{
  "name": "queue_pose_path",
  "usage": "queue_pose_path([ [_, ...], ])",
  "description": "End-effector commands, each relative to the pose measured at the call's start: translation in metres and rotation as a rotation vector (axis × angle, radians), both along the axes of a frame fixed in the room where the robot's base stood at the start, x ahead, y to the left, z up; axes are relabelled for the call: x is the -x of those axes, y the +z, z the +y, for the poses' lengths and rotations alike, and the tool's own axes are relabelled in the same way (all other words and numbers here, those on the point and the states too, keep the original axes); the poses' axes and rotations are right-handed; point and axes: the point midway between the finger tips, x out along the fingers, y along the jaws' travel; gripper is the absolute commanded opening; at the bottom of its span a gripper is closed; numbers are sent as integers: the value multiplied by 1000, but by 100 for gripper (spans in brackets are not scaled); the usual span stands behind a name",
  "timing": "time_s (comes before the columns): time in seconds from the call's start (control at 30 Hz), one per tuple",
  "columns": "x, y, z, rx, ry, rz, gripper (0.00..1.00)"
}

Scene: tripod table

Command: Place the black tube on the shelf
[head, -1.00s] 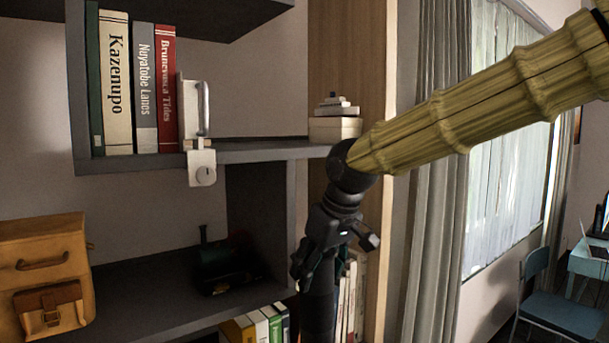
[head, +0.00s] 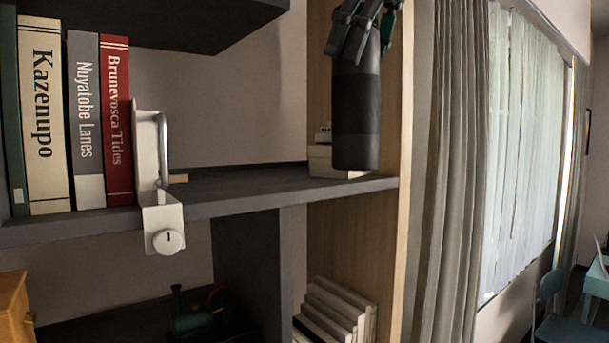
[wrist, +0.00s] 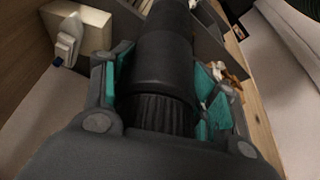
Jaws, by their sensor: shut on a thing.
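The black tube (head: 356,115) hangs upright in the head view, at the right end of the grey shelf (head: 245,192). My gripper (head: 362,28) is at the top edge of that view, shut around the tube's upper end. The tube's lower end looks just above the shelf's level, in front of small white boxes; I cannot tell whether it is over the board or touches it. In the wrist view the tube (wrist: 165,65) runs between the teal-padded fingers of my gripper (wrist: 162,95).
Upright books (head: 75,120) and a white bookend (head: 160,200) fill the shelf's left part. White boxes (head: 322,160) stand behind the tube. The shelf middle is clear. A wooden side panel (head: 398,90) and a grey curtain (head: 450,150) are to the right.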

Motion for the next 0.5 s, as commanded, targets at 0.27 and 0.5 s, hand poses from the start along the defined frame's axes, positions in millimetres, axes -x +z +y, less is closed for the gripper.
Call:
queue_pose_path([
  [0.27, -5, 18, -2, 0, 5, 2, 7],
  [0.5, -45, 14, 22, 0, -1, 2, 7],
])
